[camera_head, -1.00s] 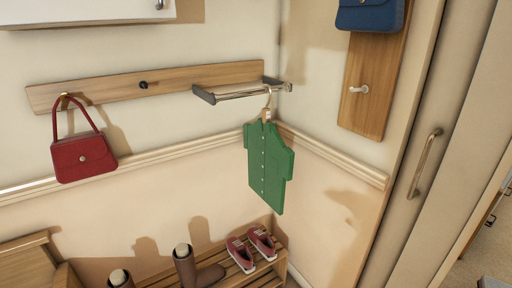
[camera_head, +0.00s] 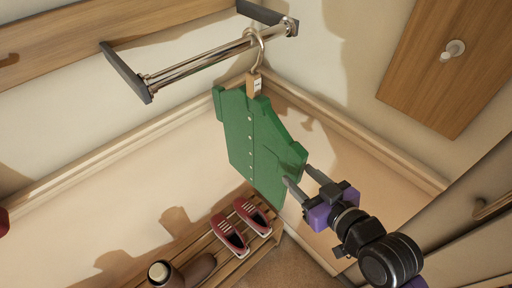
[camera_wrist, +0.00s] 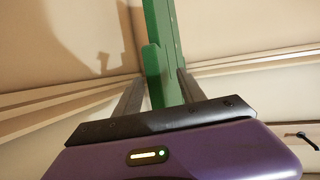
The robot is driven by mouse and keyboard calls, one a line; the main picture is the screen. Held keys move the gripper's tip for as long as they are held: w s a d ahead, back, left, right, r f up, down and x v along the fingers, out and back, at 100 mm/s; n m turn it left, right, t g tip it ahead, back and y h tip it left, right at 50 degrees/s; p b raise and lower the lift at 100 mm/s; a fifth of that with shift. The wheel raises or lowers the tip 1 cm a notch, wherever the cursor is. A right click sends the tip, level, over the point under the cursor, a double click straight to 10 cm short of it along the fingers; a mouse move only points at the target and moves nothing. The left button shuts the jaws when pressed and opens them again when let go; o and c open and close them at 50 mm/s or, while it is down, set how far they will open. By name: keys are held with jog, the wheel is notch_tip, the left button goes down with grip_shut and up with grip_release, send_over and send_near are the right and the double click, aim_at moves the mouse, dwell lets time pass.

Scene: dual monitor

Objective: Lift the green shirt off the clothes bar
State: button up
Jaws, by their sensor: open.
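The green shirt (camera_head: 250,140) hangs on a hanger (camera_head: 259,50) hooked over the metal clothes bar (camera_head: 215,59) in the head view. A small tag shows at the hanger's neck. My gripper (camera_head: 298,174) is open at the shirt's lower right edge, by the sleeve. In the wrist view the shirt (camera_wrist: 160,50) appears edge-on, with part of it between the two fingers of my gripper (camera_wrist: 158,85). I cannot tell whether either finger touches it.
A shoe rack (camera_head: 262,238) with red shoes (camera_head: 229,235) and brown boots (camera_head: 180,272) stands below the shirt. A wooden panel with a white peg (camera_head: 453,49) is on the right wall. A wall rail (camera_head: 110,150) runs behind the shirt.

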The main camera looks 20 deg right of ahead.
jog(key=shift+n+y, duration=0.5)
jog(key=shift+y, duration=0.2)
jog(key=w+r, duration=0.4)
jog(key=w, duration=0.1)
jog(key=w+a+r, duration=0.1)
jog(key=w+r, duration=0.1)
jog(key=w, duration=0.1)
jog(key=shift+w+r+p, duration=0.1)
jog(key=shift+r+p, duration=0.25)
jog(key=shift+r, duration=0.05)
jog(key=n+y, duration=0.2)
send_near(245, 89)
jog(key=shift+p+x, duration=0.35)
jog(key=shift+x, duration=1.9)
jog(key=x, duration=0.2)
jog(key=p+x, duration=0.2)
jog(key=x, duration=0.1)
jog(key=shift+w+r, duration=0.2)
jog(key=shift+w, duration=0.2)
jog(key=shift+c, duration=0.5)
grip_shut()
